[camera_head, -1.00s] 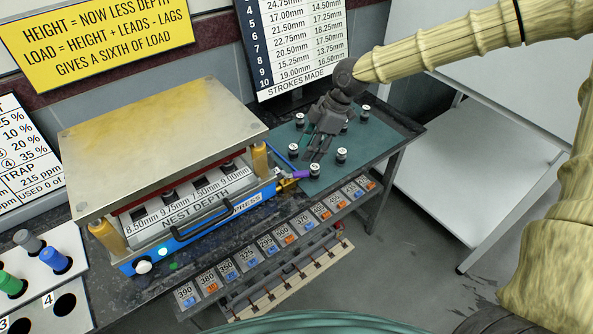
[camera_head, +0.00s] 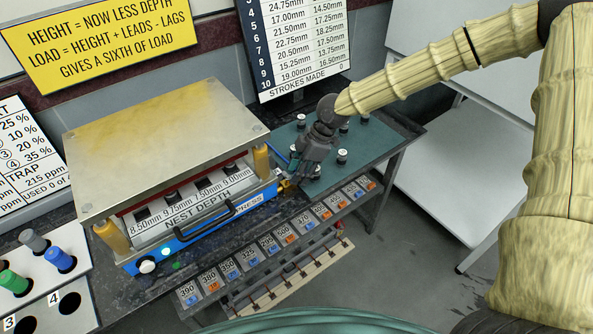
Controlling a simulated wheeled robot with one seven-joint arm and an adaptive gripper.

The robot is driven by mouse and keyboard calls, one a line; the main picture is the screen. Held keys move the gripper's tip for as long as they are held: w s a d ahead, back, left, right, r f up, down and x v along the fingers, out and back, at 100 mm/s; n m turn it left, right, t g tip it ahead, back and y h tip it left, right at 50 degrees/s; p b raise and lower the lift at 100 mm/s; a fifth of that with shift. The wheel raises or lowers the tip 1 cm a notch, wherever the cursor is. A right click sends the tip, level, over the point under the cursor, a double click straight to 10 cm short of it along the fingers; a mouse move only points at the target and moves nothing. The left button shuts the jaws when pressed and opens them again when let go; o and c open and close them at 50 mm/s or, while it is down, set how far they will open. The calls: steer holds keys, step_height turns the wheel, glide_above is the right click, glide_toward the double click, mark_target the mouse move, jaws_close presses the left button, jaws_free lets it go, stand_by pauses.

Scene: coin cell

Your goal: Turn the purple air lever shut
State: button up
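The blue press (camera_head: 195,232) stands on the dark bench with a large metal plate on top and a black handle in front. My gripper (camera_head: 295,182) is at the press's right front corner, pointing down beside a small brass fitting (camera_head: 283,186). The purple air lever is not visible now; my gripper covers the place where it showed a second ago. I cannot tell whether the fingers touch the lever or whether they are open or shut.
A teal mat (camera_head: 355,150) with several small dark posts lies right of and behind my gripper. Coloured plugs (camera_head: 60,258) stand at the left. A white table (camera_head: 470,165) is at the right.

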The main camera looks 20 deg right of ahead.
steer(key=shift+c, duration=0.4)
jaws_close()
steer(key=shift+a, duration=0.4)
steer(key=shift+d, duration=0.2)
